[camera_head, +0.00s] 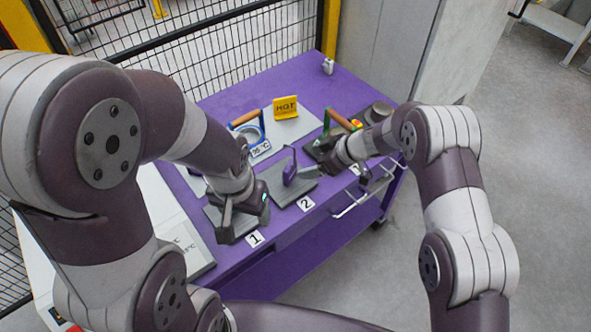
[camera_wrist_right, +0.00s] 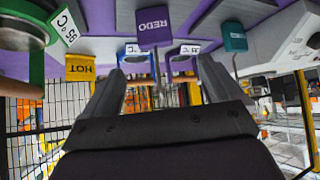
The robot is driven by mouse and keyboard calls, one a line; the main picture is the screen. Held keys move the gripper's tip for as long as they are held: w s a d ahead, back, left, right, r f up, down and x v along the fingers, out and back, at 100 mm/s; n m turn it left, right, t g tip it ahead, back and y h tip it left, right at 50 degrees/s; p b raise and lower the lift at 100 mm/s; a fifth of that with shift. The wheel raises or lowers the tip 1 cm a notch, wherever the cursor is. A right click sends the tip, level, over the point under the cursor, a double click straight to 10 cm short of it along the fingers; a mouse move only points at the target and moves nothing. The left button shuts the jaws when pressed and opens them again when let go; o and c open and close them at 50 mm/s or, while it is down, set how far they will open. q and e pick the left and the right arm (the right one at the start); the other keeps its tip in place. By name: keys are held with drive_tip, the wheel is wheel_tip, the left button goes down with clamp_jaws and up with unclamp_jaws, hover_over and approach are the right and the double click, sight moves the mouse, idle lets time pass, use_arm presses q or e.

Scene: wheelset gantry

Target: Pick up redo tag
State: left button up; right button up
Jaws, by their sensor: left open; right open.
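The purple REDO tag (camera_head: 290,170) stands upright on a grey pad by the number 2 label in the head view. In the right wrist view, the REDO tag (camera_wrist_right: 153,26) shows at the top, its lettering readable, roughly in line with the gap between my fingers. My right gripper (camera_wrist_right: 160,80) is open and empty, with the tag beyond its fingertips. In the head view, my right gripper (camera_head: 328,160) is to the right of the tag, partly hidden by its own wrist. My left gripper (camera_head: 244,212) is open over the pad by label 1.
The wrist view shows a teal tag (camera_wrist_right: 233,37) beside the REDO tag. A mesh fence (camera_head: 230,50) stands behind.

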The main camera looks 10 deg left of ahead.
sight(294, 167)
drive_tip(key=f, duration=0.1)
drive_tip(key=w+a+f, duration=0.1)
drive_tip(key=a+f, duration=0.1)
drive_tip(key=shift+w+a+f, duration=0.2)
drive_tip(key=shift+w+f, duration=0.05)
drive_tip(key=shift+w, duration=0.05)
drive_tip(key=p+x, duration=0.1)
drive_tip(key=x, duration=0.4)
drive_tip(key=shift+s+p, duration=0.25)
drive_tip(key=shift+p, duration=0.15)
drive_tip(key=shift+w+f, duration=0.1)
drive_tip(key=shift+c, duration=1.3)
use_arm(q)
drive_tip(key=shift+w+d+r, duration=0.1)
drive_tip(key=shift+w+r, duration=0.1)
drive_tip(key=shift+r, duration=0.25)
drive_tip(key=shift+w+d+r, duration=0.1)
drive_tip(key=shift+w+r, duration=0.05)
drive_tip(key=shift+r, duration=0.25)
use_arm(e)
drive_tip(key=c, duration=0.9)
